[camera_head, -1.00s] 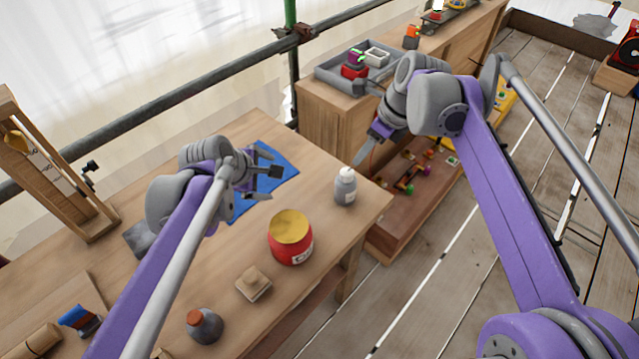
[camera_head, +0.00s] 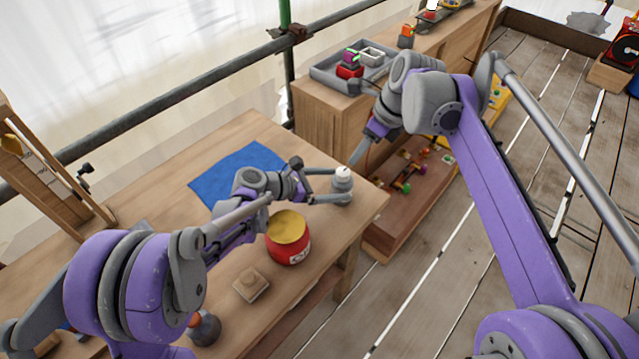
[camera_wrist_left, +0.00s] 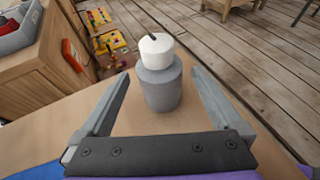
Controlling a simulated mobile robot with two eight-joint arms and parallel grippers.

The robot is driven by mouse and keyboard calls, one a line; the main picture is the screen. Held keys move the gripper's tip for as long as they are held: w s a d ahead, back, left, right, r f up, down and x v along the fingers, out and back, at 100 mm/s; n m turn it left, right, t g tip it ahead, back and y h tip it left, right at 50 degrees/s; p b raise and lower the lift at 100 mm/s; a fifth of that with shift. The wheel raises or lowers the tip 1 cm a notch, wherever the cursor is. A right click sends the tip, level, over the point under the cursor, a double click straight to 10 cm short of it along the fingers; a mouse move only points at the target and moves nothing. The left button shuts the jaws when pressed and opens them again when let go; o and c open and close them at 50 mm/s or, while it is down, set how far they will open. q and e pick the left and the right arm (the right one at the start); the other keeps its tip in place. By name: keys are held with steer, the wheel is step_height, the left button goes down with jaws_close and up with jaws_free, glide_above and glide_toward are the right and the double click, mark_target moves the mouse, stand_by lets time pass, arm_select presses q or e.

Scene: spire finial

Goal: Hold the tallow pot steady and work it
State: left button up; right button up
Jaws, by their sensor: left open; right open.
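A red pot with a yellow top (camera_head: 287,238) stands upright on the wooden table; its label is too small to read, so I cannot tell whether it is the tallow pot. A grey bottle with a white cap (camera_head: 342,181) stands near the table's right corner. My left gripper (camera_head: 340,187) is open, its fingers on either side of this bottle. In the left wrist view the grey bottle (camera_wrist_left: 160,85) stands upright between the spread fingers, with gaps on both sides. My right gripper (camera_head: 360,154) is open and empty, beyond the bottle, beside the table's far right edge.
A blue cloth (camera_head: 225,178) lies on the table behind my left arm. A grey tray (camera_head: 325,77) with small items stands on a cabinet (camera_head: 325,115) behind.

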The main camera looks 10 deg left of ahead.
mark_target(351, 183)
arm_select(q)
steer(key=x, duration=0.6)
steer(key=shift+a, duration=0.1)
steer(key=shift+c, duration=0.2)
steer(key=c, duration=1.4)
steer(key=shift+c, duration=0.2)
